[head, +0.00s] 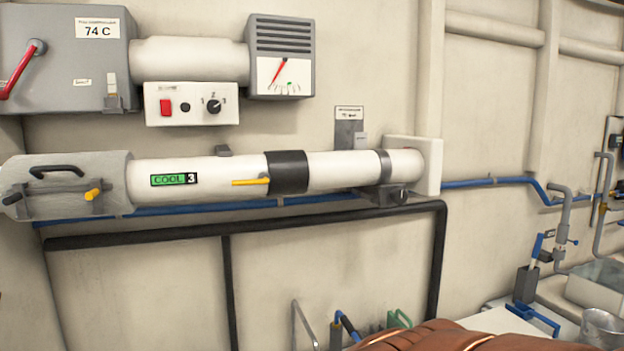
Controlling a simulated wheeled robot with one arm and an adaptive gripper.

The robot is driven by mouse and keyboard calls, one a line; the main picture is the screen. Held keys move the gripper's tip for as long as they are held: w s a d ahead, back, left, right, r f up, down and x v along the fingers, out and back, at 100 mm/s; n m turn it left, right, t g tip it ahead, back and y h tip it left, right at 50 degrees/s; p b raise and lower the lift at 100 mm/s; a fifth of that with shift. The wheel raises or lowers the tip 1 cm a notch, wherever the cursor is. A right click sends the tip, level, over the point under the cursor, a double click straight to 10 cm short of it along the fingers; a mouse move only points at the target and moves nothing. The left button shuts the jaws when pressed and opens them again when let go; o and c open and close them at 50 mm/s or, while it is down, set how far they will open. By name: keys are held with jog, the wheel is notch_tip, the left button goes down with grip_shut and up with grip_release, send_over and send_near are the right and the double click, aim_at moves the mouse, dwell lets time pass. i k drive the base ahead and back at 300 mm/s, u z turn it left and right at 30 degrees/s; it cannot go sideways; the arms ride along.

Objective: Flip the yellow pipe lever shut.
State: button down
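The yellow pipe lever (250,182) is on the front of the white pipe (335,171), just left of a black band (287,172). It lies nearly level, along the pipe, with its free end to the left. A second, shorter yellow handle (94,193) sits on the grey cylinder (105,168) at the pipe's left end. My gripper is not in view, and nothing touches the lever.
A grey box with a red lever (22,68) and a switch panel (191,104) are above the pipe. A black rail (250,227) and blue pipe (230,208) run below. A metal bucket (602,327) stands at lower right.

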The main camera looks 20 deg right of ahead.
aim_at(264, 178)
jog(key=z, duration=1.2)
jog(key=k, duration=1.4)
jog(key=u, duration=1.65)
jog(key=i, duration=1)
